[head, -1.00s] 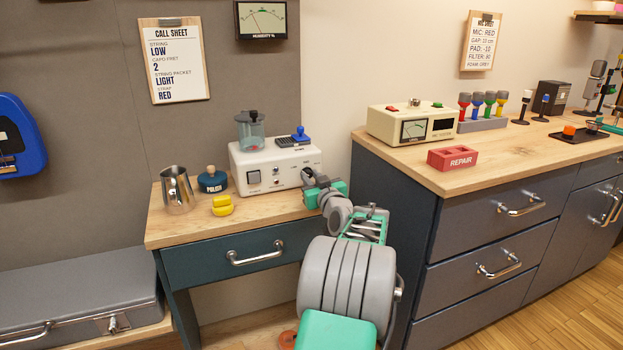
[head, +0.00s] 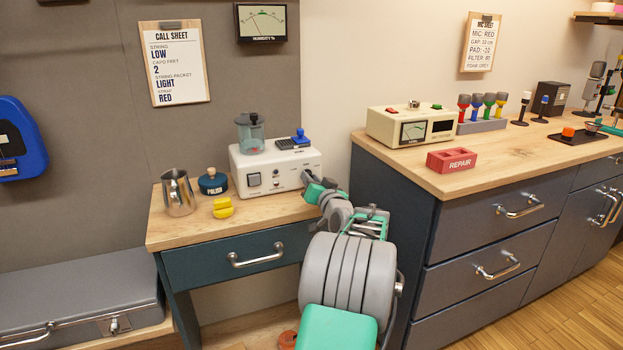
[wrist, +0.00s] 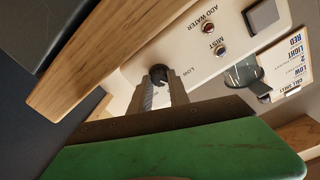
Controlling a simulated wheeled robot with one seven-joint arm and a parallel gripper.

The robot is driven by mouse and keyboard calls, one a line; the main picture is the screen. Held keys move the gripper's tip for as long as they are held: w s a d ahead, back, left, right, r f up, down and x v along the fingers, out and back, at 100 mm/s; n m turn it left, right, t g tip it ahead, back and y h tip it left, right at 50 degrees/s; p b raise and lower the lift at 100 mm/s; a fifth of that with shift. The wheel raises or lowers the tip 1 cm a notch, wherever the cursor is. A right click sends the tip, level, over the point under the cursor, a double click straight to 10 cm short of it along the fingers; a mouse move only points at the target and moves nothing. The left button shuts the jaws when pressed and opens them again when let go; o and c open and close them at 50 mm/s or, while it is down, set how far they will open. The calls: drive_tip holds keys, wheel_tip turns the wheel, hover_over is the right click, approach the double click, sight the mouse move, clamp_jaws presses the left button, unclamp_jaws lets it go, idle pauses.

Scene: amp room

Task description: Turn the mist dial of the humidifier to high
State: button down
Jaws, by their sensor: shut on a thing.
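The humidifier (head: 262,178) is a white box with a clear tank (head: 251,138) on top, standing on the wooden desk. Its front shows a switch and small indicators. In the wrist view, the dark round mist dial (wrist: 159,73) sits on the white panel, with "LOW" printed near it and "MIST" further up. My gripper (wrist: 162,82) is shut on the dial, one finger on each side. The dial's pointer setting cannot be read.
A metal jug (head: 178,193), a blue polish jar (head: 212,182) and a yellow item (head: 223,207) stand left on the desk. The taller cabinet (head: 400,215) is close on the right of my arm. A humidity meter (head: 262,22) hangs above.

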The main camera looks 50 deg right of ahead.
drive_tip(key=m+p, duration=0.2)
drive_tip(key=m, duration=0.2)
drive_tip(key=shift+s+m, duration=0.1)
drive_tip(key=shift+m, duration=0.2)
drive_tip(key=m+p, duration=0.3)
drive_tip(key=m, duration=0.1)
drive_tip(key=shift+d+r, duration=0.1)
drive_tip(key=m+p, duration=0.3)
drive_tip(key=m, duration=0.2)
drive_tip(key=shift+m+p, duration=0.3)
drive_tip(key=shift+p, duration=0.05)
drive_tip(key=shift+f+m+y+p, duration=0.15)
drive_tip(key=shift+m+p, duration=0.4)
drive_tip(key=shift+m, duration=0.25)
drive_tip(key=shift+f+m+y+p, duration=0.15)
drive_tip(key=shift+m+p, duration=0.35)
drive_tip(key=shift+m, duration=0.3)
drive_tip(key=c, duration=1.2)
unclamp_jaws()
drive_tip(key=shift+r, duration=0.1)
drive_tip(key=shift+c, duration=0.2)
